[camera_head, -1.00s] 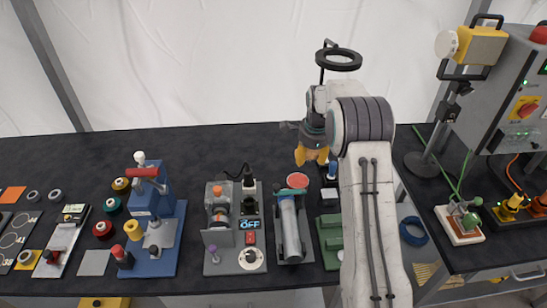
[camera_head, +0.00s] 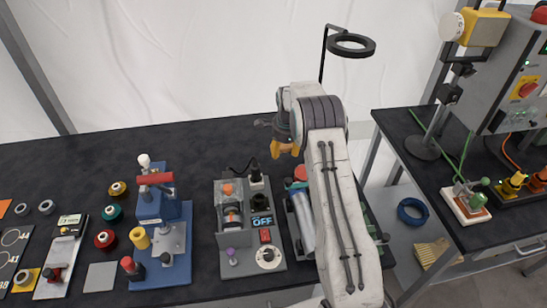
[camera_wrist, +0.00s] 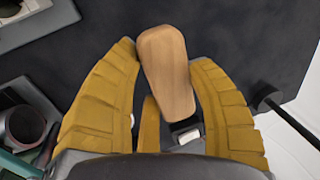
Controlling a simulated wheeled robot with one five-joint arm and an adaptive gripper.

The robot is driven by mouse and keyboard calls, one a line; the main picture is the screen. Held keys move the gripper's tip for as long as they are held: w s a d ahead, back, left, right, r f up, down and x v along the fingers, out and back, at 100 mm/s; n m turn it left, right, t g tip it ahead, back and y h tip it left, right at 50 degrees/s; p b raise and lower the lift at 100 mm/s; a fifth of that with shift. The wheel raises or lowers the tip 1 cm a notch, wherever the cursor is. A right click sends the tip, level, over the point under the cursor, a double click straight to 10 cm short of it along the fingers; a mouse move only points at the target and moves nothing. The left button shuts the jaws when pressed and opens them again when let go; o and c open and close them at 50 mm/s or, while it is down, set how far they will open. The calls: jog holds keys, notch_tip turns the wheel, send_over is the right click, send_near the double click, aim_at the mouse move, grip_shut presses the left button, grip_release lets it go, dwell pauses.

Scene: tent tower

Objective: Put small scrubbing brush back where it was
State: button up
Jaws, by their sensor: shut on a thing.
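The small scrubbing brush (camera_wrist: 168,75) shows in the wrist view as a rounded wooden block, pale brown, its bristles hidden. It lies between the yellow fingers of my gripper (camera_wrist: 165,95), which is shut on it. In the head view my gripper (camera_head: 285,149) is over the back part of the dark table (camera_head: 200,140), behind the grey tube fixture.
A ring lamp (camera_head: 352,45) on a thin stand rises behind my arm. A blue press (camera_head: 160,235) and an OFF-display device (camera_head: 262,221) stand left of my arm. A gap separates the right table (camera_head: 470,250); a blue coil (camera_head: 413,211) lies low in it.

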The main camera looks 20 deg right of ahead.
aim_at(284, 153)
jog(key=shift+w+a+f, duration=0.1)
jog(key=shift+f, duration=0.05)
jog(key=shift+s+b+x, duration=0.2)
jog(key=shift+b+x, duration=0.15)
jog(key=shift+x, duration=0.6)
jog(key=shift+s+b+x, duration=0.2)
jog(key=shift+b+x, duration=0.1)
jog(key=shift+x, duration=0.65)
jog(key=shift+a+f, duration=0.1)
jog(key=shift+f, duration=0.05)
jog(key=shift+f, duration=0.15)
jog(key=o, duration=1.2)
